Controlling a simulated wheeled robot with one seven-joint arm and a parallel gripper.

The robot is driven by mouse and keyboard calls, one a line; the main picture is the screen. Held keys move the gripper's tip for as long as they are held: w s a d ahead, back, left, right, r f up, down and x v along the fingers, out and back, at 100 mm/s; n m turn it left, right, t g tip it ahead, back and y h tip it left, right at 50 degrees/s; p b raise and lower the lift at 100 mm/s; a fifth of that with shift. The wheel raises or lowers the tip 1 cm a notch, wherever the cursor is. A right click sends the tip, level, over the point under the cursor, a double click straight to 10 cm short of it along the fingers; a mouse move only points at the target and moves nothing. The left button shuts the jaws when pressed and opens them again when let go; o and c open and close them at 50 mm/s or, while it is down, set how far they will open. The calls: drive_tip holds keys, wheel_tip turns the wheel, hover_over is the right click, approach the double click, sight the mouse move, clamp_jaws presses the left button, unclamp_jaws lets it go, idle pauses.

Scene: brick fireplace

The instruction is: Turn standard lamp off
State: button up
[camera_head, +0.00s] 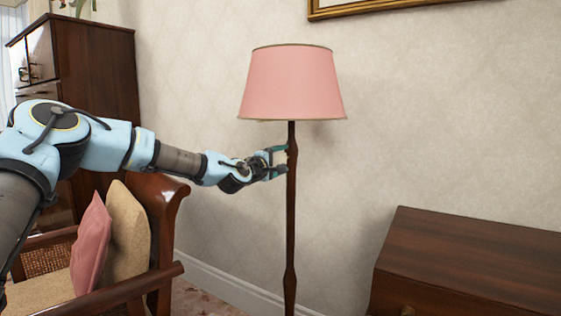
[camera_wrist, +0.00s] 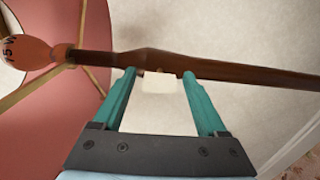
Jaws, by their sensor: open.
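The standard lamp has a pink shade (camera_head: 292,84) with darker trim and a slim dark wooden pole (camera_head: 291,225). It stands upright near the wall. My gripper (camera_head: 284,161) is beside the upper pole, a little below the shade. In the wrist view my gripper (camera_wrist: 160,82) is open, its two teal fingers apart with their tips at or close to the pole (camera_wrist: 230,71). A small pale block (camera_wrist: 159,83) shows between the fingers at the pole. The shade's inside and an orange bulb (camera_wrist: 32,53) show at the left. I cannot tell whether the fingers touch the pole.
A wooden armchair (camera_head: 168,205) with a pink cushion (camera_head: 91,245) and a beige cushion (camera_head: 128,230) stands below my arm. A dark cabinet (camera_head: 95,85) is behind it. A low wooden chest (camera_head: 470,265) stands at the right. Bare wall lies between lamp and chest.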

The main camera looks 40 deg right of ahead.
drive_tip(key=b+v, duration=0.1)
drive_tip(key=v, duration=0.9)
drive_tip(key=shift+a+b, duration=0.35)
